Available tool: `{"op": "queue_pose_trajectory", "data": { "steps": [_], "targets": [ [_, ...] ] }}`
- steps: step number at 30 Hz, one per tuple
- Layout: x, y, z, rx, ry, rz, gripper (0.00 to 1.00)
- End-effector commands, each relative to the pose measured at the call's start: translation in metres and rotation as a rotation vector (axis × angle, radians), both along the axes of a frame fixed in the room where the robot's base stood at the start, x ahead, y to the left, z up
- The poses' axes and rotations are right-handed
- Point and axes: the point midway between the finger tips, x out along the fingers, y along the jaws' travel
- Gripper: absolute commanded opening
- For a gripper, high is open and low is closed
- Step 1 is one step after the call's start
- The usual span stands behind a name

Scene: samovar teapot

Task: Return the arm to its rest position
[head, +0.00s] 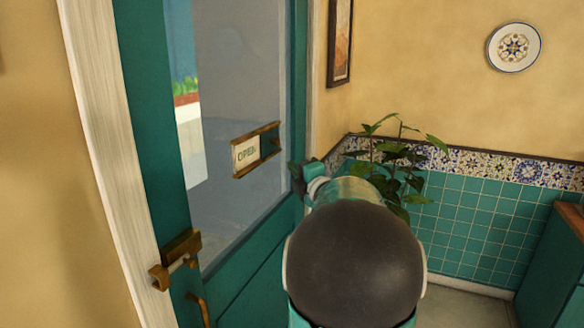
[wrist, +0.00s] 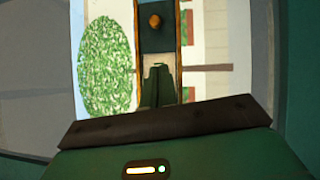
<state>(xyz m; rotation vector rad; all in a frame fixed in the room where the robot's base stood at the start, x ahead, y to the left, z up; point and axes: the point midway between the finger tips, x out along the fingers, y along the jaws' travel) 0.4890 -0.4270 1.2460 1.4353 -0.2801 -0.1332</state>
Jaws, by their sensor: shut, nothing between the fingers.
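My arm reaches forward in the head view, its large dark rounded link in the foreground hiding much of what lies beyond. My gripper (head: 299,176) shows small and partly hidden past that link, close to the teal door's right side. In the wrist view my gripper's narrow green fingers (wrist: 158,72) are together, with nothing seen between them. Ahead of them is a brown-framed dark piece with an orange knob-like spot (wrist: 154,21); I cannot tell exactly what it is.
The teal door (head: 150,110) has a glass pane, an OPEN sign (head: 255,150) in a brown frame, and a brass latch (head: 176,258). A leafy plant (head: 402,160) stands near the tiled wall (head: 470,220). A teal cabinet (head: 555,265) is at right.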

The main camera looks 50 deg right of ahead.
Motion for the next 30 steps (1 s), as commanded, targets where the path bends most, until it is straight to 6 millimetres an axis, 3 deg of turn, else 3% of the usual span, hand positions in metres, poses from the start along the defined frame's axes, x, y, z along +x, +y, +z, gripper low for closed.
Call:
{"op": "queue_pose_trajectory", "data": {
  "steps": [13, 17, 20, 23, 30],
  "targets": [
    [-0.001, 0.001, 0.001, 0.001, 0.000, 0.000, 0.00],
    [0.002, 0.012, 0.006, 0.055, -0.006, -0.020, 0.00],
    [0.007, 0.035, 0.013, 0.182, -0.015, -0.062, 0.00],
    [0.008, 0.070, 0.015, 0.380, -0.014, -0.117, 0.00],
    [-0.017, 0.182, -0.016, 0.904, 0.081, -0.242, 0.00]
  ]
}}
